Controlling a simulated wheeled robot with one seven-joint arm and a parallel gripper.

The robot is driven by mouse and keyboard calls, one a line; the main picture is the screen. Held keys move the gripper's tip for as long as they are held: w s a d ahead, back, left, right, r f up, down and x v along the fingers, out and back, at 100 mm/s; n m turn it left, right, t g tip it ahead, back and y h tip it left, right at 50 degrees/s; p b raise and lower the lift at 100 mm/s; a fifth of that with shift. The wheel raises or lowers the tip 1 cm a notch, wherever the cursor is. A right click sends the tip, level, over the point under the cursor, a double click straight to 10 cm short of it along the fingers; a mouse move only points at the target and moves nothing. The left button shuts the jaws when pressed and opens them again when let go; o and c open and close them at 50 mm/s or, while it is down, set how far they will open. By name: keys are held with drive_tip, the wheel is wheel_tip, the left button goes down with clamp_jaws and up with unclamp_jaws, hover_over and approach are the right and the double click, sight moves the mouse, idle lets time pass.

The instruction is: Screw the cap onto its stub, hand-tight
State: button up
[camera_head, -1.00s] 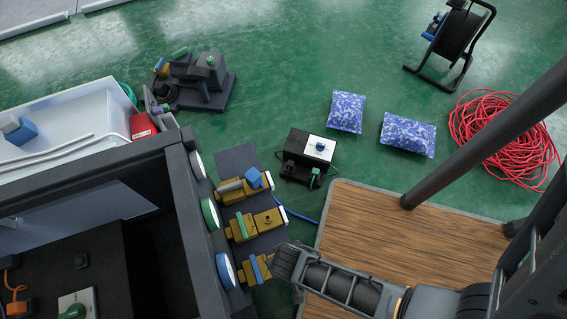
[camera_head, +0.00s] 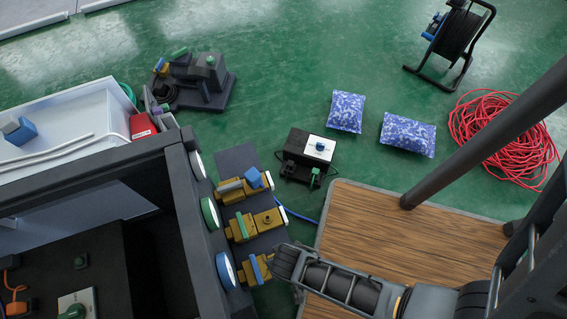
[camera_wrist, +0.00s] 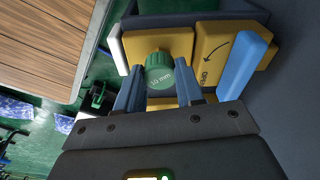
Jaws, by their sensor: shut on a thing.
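The stub is hidden behind the cap, so I cannot tell how far the cap is on. In the head view, my gripper (camera_head: 283,262) is at the right of the lowest yellow valve (camera_head: 252,272) and covers the cap.
A blue lever (camera_wrist: 246,66) lies close to the right finger, on a yellow block with an arrow and lettering. Two more yellow valves (camera_head: 240,228) sit above in the head view. A black box (camera_head: 308,157) and wooden board (camera_head: 400,225) are to the right.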

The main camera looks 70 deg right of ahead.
drive_tip(key=o, duration=1.1)
drive_tip(key=c, duration=0.3)
drive_tip(key=shift+w+d, duration=0.1)
drive_tip(key=shift+d, duration=0.05)
